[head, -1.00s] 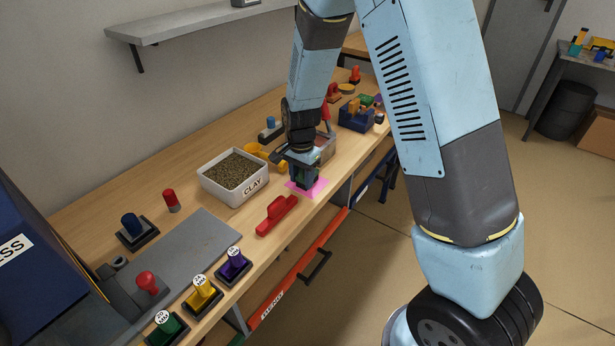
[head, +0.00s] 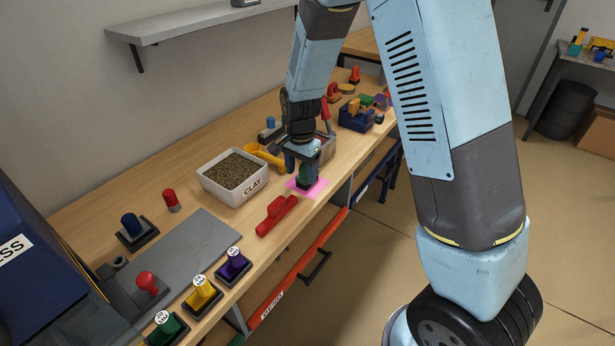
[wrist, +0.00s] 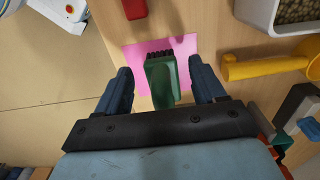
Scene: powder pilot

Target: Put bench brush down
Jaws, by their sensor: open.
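The bench brush, green with black bristles (wrist: 162,75), is at the pink square (wrist: 129,55) on the bench, between my fingers. In the head view its green body (head: 304,180) shows just below my gripper, over the pink square (head: 317,188). My gripper (head: 303,167) is open, with one finger on each side of the brush. In the wrist view a gap shows between the brush and each finger of my gripper (wrist: 160,76). The brush's lower end is partly hidden by my gripper's body in that view.
A white clay tub (head: 237,197) and a yellow scoop (head: 262,154) stand to the left and behind. A red tool (head: 276,215) lies near the front edge. Several stamps stand at the near left. An open drawer marked BEND (head: 272,309) juts below the bench.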

